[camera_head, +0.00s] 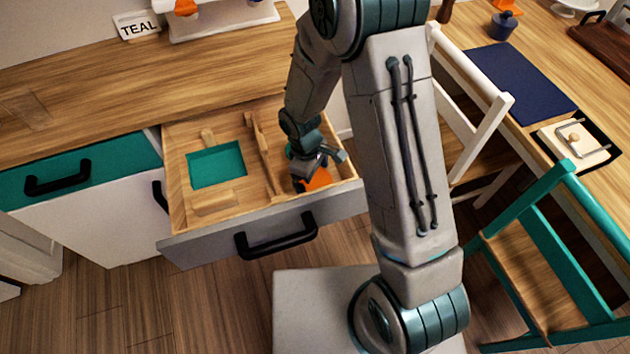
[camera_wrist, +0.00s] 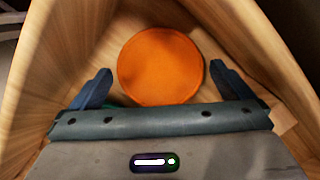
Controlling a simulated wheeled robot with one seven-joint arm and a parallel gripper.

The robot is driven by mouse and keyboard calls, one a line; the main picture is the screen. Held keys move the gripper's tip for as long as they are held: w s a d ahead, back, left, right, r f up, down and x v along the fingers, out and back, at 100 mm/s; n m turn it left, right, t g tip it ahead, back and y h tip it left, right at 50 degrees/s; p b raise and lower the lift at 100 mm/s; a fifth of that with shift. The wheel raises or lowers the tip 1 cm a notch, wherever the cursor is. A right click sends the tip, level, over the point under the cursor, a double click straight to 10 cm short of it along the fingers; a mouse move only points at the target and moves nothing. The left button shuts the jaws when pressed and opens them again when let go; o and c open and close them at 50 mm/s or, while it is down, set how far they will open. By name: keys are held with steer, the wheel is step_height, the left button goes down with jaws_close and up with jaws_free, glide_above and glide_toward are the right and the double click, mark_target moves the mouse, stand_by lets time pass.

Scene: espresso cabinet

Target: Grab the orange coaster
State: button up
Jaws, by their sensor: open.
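The orange coaster (camera_wrist: 160,62) is a flat round disc in the right compartment of the open wooden drawer (camera_head: 178,196). In the wrist view it lies between and a little beyond my two finger tips, with a gap at each side. In the head view only part of the coaster (camera_head: 316,180) shows, the rest hidden behind my gripper (camera_head: 312,170). My gripper (camera_wrist: 165,85) is open and empty, reaching down into that compartment. Whether the fingers touch the drawer floor I cannot tell.
A wooden divider (camera_head: 262,150) splits the drawer. The left compartment holds a teal square (camera_head: 216,164). Drawer walls stand close around my gripper. A counter with a TEAL sign (camera_head: 136,25) is behind; a teal chair (camera_head: 540,262) and a white chair (camera_head: 470,110) stand at right.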

steer(key=c, duration=0.9)
steer(key=shift+r, duration=0.15)
